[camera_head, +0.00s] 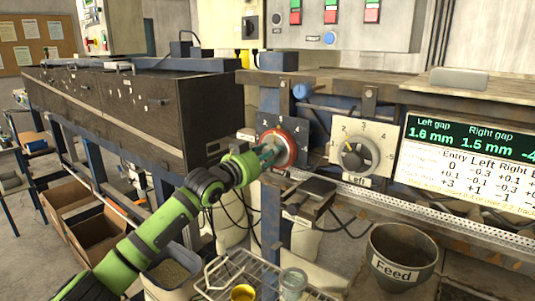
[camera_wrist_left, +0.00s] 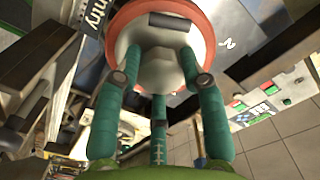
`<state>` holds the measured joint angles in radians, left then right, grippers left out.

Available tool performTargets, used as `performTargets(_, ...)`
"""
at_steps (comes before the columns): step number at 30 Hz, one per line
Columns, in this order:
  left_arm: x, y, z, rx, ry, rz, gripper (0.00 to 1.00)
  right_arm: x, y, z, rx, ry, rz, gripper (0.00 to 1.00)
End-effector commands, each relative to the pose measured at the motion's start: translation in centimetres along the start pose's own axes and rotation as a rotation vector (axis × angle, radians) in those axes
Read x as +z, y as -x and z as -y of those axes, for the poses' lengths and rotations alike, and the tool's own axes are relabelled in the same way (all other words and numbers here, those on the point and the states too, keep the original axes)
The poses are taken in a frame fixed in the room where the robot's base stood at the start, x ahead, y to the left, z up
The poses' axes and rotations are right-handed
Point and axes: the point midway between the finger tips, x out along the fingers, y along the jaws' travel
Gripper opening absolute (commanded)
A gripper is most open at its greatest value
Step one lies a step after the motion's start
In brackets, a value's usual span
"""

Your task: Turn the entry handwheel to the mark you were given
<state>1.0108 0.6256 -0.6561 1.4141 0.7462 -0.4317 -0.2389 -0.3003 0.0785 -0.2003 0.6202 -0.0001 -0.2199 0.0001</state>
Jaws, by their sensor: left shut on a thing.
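The entry handwheel (camera_head: 291,150) has a red rim and a pale hub and sits on a dark numbered plate (camera_head: 316,124) on the machine's front. My left gripper (camera_head: 267,155) is shut on it. In the left wrist view the green fingers (camera_wrist_left: 160,72) close around the pale hub of the handwheel (camera_wrist_left: 157,38), inside the red rim. Part of an "Entry" label (camera_wrist_left: 94,18) and a number 2 show beside the wheel there. The fingers cover part of the wheel, and I cannot read its setting. My right gripper is not in view.
A grey left handwheel (camera_head: 354,157) on a pale numbered dial is just to the right. A display (camera_head: 465,135) reads left gap 1.6 mm and right gap 1.5 mm above a printed table. A Feed bin (camera_head: 398,265) and a wire rack (camera_head: 250,275) stand below.

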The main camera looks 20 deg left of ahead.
Motion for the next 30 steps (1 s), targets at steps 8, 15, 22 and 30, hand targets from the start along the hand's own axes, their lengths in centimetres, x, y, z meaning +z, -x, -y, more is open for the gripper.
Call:
performTargets(8, 0.38, -0.02, -0.12, 0.002, -0.011, 0.008, 0.08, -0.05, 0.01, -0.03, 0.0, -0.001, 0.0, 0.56)
performTargets(15, 0.38, -0.02, -0.12, 0.002, -0.01, 0.008, 0.61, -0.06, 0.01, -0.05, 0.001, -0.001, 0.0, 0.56)
performTargets(22, 0.18, -0.01, -0.05, 0.001, -0.01, 0.004, 0.64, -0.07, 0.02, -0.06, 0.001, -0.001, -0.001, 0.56)
performTargets(30, 0.24, 0.89, -0.04, 0.001, -0.01, 0.003, 0.64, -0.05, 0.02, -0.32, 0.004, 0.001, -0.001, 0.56)
